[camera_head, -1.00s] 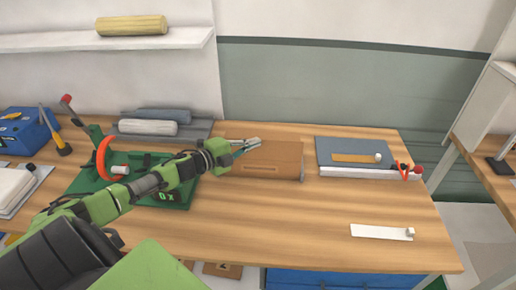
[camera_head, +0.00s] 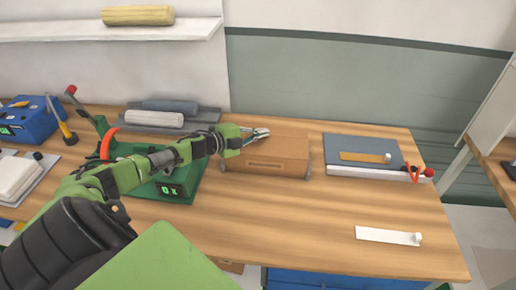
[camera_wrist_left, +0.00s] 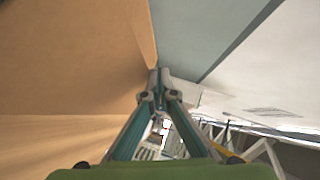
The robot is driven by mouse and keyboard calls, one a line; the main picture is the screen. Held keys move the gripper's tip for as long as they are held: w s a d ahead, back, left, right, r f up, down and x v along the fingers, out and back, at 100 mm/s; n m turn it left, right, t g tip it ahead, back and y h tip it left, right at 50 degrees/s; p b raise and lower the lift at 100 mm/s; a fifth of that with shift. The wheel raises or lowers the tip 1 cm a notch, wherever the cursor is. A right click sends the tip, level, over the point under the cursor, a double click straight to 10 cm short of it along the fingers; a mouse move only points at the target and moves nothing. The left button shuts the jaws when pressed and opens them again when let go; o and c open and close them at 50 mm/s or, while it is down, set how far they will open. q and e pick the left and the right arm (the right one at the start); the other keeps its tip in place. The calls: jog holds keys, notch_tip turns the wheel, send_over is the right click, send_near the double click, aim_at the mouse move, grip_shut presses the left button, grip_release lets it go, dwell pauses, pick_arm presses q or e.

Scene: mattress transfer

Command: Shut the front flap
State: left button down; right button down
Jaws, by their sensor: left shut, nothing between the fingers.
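A brown box (camera_head: 268,157) stands on the wooden table in the middle of the head view. Its front face has a narrow slot. Which panel is the front flap, and how far shut it is, I cannot tell. My left gripper (camera_head: 262,133) is shut and empty at the box's upper left back corner. Whether it touches the box is unclear. In the left wrist view the fingers (camera_wrist_left: 158,76) come together beside a large brown surface (camera_wrist_left: 70,60) that fills the left side. My right gripper is not in view.
A green device (camera_head: 180,187) with a readout stands left of the box, partly behind my left arm. A blue-grey panel (camera_head: 365,148) lies to the right. Grey and white rolls (camera_head: 155,119) lie behind.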

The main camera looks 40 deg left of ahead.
pick_arm(q)
jog(key=shift+w+a+g, duration=0.2)
jog(key=shift+w+g, duration=0.05)
jog(key=shift+g, duration=0.05)
jog(key=shift+w+f+n, duration=0.1)
jog(key=shift+f+n, duration=0.05)
jog(key=shift+n, duration=0.25)
jog(key=shift+f, duration=0.45)
jog(key=shift+w+a+f+b, duration=0.25)
jog(key=shift+w+f+b, duration=0.15)
jog(key=shift+f, duration=0.25)
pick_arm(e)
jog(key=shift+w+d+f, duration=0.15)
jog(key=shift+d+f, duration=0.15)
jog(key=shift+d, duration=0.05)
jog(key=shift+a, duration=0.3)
